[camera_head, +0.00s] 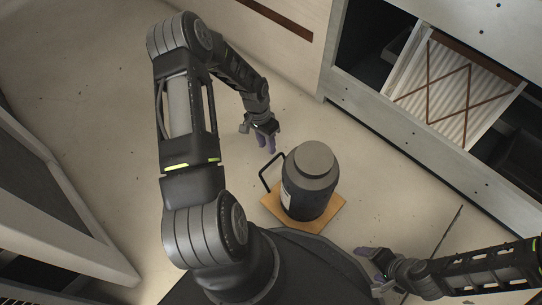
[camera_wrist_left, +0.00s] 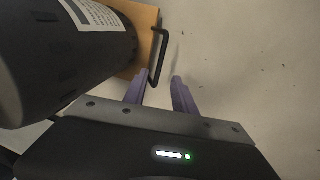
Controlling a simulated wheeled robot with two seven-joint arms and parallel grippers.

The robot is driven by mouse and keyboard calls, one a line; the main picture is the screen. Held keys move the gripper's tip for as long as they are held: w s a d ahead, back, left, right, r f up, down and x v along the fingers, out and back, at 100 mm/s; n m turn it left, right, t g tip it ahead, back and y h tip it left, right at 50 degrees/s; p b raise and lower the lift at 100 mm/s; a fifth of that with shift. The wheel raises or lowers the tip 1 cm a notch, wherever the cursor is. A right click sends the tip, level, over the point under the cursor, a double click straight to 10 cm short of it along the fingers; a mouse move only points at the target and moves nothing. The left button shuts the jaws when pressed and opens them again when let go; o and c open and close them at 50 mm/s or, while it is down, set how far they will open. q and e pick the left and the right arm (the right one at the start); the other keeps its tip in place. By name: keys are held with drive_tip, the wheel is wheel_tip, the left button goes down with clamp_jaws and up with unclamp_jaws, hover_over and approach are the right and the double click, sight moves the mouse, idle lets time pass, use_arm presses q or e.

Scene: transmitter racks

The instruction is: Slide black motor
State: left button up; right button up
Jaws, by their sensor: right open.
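The black motor (camera_head: 310,182) stands upright on an orange-brown board (camera_head: 328,212) on the floor, its grey top (camera_head: 314,158) facing up. A black bent handle (camera_head: 267,170) sticks out on the board's left side. My left gripper (camera_head: 268,146) is just beyond the handle, above and left of the motor. In the left wrist view, the motor (camera_wrist_left: 65,55), the board (camera_wrist_left: 140,20) and the handle (camera_wrist_left: 160,55) show; the purple fingers (camera_wrist_left: 160,92) are apart, with the handle's end near them and no clear contact. My right gripper (camera_head: 369,265) is open and empty, right of and below the motor.
A grey rack (camera_head: 400,140) with open bays and a striped panel (camera_head: 450,90) stands at the upper right. A grey cabinet (camera_head: 60,220) is at the left. A thin dark rod or gap (camera_head: 447,230) is near my right arm. The floor around the board is mostly clear.

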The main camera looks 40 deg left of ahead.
use_arm(q)
drive_tip(key=f+b, duration=0.1)
drive_tip(key=f, duration=0.1)
drive_tip(key=d+f+b, duration=0.1)
drive_tip(key=f, duration=0.2)
drive_tip(key=f+b, duration=0.1)
drive_tip(key=f, duration=0.1)
drive_tip(key=shift+d+f, duration=0.25)
drive_tip(key=shift+f, duration=0.1)
drive_tip(key=shift+c, duration=0.2)
clamp_jaws()
idle(0.9)
